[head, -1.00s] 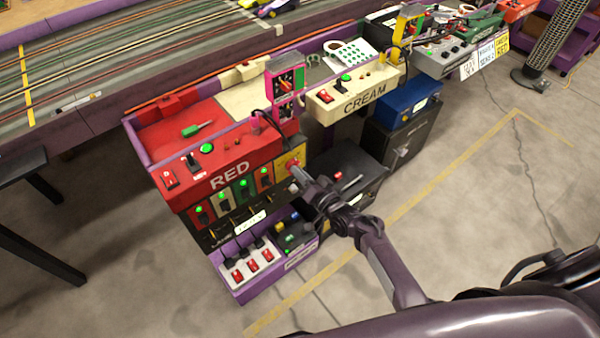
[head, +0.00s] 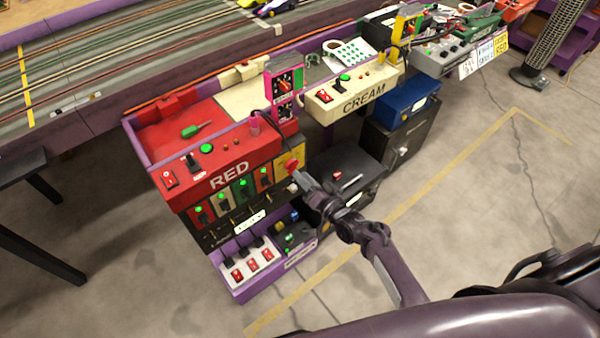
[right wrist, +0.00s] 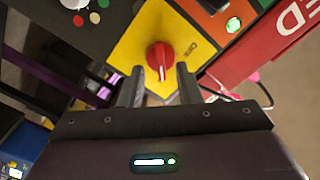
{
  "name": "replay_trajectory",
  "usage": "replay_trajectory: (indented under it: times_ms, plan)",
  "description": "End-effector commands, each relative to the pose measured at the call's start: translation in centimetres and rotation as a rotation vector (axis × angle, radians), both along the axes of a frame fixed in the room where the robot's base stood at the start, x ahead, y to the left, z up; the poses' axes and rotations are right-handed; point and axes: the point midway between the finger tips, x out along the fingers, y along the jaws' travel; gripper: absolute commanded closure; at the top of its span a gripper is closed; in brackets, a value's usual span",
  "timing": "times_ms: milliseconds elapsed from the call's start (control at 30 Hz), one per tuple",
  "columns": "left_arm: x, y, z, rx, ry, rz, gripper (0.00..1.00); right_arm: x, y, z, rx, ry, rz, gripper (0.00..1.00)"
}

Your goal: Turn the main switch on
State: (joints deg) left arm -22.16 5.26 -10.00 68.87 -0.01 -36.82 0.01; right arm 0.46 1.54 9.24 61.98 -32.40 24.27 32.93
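The main switch is a red rotary knob (head: 292,165) on a yellow plate (head: 286,155) at the right end of the red station's front. In the right wrist view the knob (right wrist: 160,57) has a white mark on its handle, pointing down the picture. My right gripper (head: 299,179) is at the knob in the head view. In the right wrist view its two fingers (right wrist: 158,76) are apart, with the lower part of the knob's handle between the tips and a gap showing on each side. Whether the fingertips reach around the handle is unclear. My left gripper is not in view.
The red station (head: 222,160) has green-lit switches beside the yellow plate. A purple-edged shelf with red switches (head: 252,264) is below. A black box (head: 345,168) and the cream station (head: 352,98) stand to the right. The floor in front is open.

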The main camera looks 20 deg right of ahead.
Motion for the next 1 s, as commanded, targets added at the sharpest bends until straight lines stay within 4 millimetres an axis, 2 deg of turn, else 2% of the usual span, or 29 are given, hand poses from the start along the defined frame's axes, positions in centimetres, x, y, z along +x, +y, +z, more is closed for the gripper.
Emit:
replay_trajectory:
  times_ms: [100,333,1000]
  plan:
    - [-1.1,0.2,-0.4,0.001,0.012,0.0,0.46,-2.2,-0.8,0.0,-0.002,0.003,-0.001,0.69]
    - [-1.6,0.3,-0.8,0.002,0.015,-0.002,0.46,-4.7,-1.7,0.0,0.0,0.001,-0.001,0.69]
    - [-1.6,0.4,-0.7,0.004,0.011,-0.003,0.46,-5.3,-1.7,-0.5,-0.012,0.018,-0.001,0.69]
